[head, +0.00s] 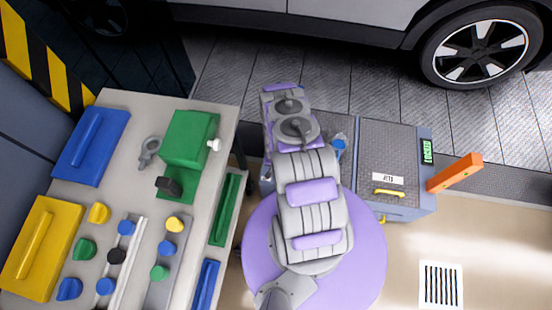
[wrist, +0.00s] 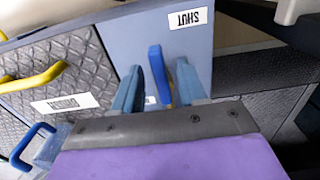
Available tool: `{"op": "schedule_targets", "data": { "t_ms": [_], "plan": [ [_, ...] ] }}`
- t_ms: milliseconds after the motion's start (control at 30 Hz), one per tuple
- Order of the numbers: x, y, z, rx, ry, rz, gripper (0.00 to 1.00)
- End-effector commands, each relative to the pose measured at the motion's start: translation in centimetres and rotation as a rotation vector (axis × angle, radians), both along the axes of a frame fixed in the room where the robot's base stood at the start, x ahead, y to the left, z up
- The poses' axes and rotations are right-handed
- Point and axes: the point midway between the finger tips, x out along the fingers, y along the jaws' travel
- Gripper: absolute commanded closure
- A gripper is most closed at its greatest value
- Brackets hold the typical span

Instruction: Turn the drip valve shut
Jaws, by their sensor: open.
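In the wrist view a blue lever (wrist: 158,76), which looks like the drip valve's handle, stands out from a blue-grey panel (wrist: 115,35). A white label reading SHUT (wrist: 188,18) sits on that panel, upside down in the picture. My gripper (wrist: 157,72) is open, with one finger on each side of the lever in the picture. Gaps show between the lever and both fingers. The lever's lower end is partly hidden by the gripper body, as is another small label. In the head view my arm hides the gripper and the lever.
A yellow handle (wrist: 33,78) and a blue handle (wrist: 32,145) lie left in the wrist view. The head view shows a cabinet marked JETS (head: 395,150) with an orange lever (head: 455,172), a crowded workbench (head: 225,110) at left, and a car (head: 340,20) behind.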

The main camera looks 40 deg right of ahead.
Motion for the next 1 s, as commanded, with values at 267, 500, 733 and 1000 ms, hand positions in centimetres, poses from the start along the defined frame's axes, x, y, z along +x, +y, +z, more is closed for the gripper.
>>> {"op": "schedule_targets", "data": {
  "t_ms": [267,500,733,1000],
  "plan": [
    [0.2,-0.1,3.2,-0.002,-0.003,0.000,0.58],
    [0.3,-0.2,7.7,-0.002,-0.004,0.000,0.58],
    [0.2,-0.1,12.0,-0.001,-0.002,0.000,0.58],
    [0.1,-0.1,15.9,0.000,0.000,-0.001,0.58]
  ]
}}
